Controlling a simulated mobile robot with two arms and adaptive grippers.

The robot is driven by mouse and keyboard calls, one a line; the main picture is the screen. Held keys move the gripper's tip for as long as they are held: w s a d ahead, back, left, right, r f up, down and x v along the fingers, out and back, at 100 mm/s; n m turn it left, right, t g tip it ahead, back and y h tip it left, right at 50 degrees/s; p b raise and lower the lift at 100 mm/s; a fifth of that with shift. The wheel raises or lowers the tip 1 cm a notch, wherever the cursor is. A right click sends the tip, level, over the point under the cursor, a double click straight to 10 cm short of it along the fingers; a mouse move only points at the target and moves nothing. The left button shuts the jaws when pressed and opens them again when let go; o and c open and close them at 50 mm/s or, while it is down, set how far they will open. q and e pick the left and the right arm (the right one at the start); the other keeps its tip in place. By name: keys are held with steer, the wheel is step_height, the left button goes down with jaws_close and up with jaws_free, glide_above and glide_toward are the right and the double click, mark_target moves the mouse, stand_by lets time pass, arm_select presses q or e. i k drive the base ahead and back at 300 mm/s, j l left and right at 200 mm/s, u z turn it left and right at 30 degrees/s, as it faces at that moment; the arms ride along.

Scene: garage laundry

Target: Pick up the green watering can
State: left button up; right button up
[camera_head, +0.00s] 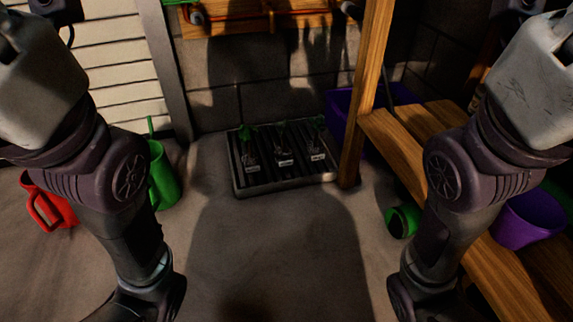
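A green watering can (164,178) stands on the concrete floor at the left, against the foot of a grey post. A thin green part rises above it, and my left arm hides its left side. Both my arms reach down through the camera head view, one on each side. Their lower ends run to the bottom of the picture. Neither gripper's fingers show, so I cannot see whether they hold anything.
A red can (48,203) stands at far left. A tray (285,185) with small labelled plants lies by the back wall. A wooden shelf (400,140) stands right, with a green pot (402,220) and purple bucket (527,220) near it. The middle floor is clear.

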mark_target(166, 191)
steer(key=i+j+u, duration=0.1)
steer(key=u, duration=0.9)
